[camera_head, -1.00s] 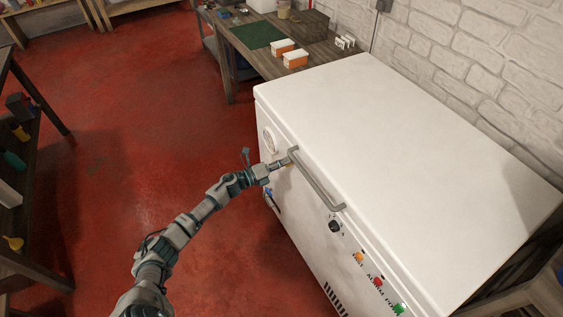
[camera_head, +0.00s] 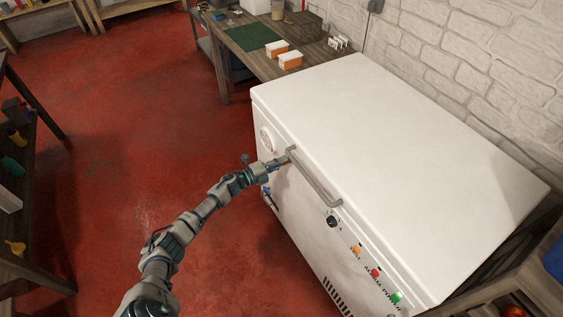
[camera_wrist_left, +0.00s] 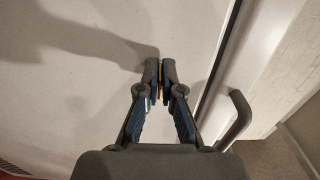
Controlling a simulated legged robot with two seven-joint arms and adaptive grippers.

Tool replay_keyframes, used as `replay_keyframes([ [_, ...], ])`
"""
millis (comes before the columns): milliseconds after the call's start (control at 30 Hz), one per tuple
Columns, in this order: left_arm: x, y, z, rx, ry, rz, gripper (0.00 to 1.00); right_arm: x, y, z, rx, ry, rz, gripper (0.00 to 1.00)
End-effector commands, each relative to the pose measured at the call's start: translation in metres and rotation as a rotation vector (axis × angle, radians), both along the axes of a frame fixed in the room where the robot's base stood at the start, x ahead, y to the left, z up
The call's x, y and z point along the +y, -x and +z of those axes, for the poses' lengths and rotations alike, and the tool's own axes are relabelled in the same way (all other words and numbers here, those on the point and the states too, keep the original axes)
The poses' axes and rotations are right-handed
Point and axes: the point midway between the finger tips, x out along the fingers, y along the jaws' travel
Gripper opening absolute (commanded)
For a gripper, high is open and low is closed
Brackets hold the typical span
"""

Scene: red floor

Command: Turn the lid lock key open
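The white chest freezer (camera_head: 300,210) has a closed white lid (camera_head: 400,160) with a grey bar handle (camera_head: 315,178) on its front edge. My left gripper (camera_head: 284,162) is at the freezer's front, beside the handle's far end. In the left wrist view my left gripper (camera_wrist_left: 160,84) has its fingertips nearly together on a thin yellowish sliver, which looks like the lid lock key (camera_wrist_left: 161,83). The fingers hide most of it, and I cannot tell how far it is turned. The handle also shows to the right of the fingers there (camera_wrist_left: 238,118). My right gripper is out of view.
The freezer front bears a black knob (camera_head: 332,221) and orange, red and green buttons. A wooden workbench (camera_head: 265,68) with orange-and-white boxes (camera_head: 290,61) stands behind, against a white brick wall. Red floor (camera_head: 130,130) is clear on the left; a shelf stands at the far left.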

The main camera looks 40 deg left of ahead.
Motion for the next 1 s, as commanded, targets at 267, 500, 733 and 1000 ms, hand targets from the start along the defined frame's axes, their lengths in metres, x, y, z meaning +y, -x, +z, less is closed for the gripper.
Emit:
replay_keyframes([
  [267, 0.006, -0.001, 0.001, 0.002, -0.001, 0.014, 0.00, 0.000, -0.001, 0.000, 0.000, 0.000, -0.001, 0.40],
  [500, 0.003, 0.000, 0.001, 0.001, 0.000, 0.008, 0.29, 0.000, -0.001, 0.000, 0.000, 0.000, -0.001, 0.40],
  [733, 0.002, 0.003, 0.001, 0.000, -0.002, 0.004, 0.29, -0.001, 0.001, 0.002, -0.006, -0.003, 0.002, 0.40],
  [1000, 0.021, 0.046, -0.002, 0.004, -0.003, 0.004, 0.29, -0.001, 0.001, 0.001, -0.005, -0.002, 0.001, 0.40],
])
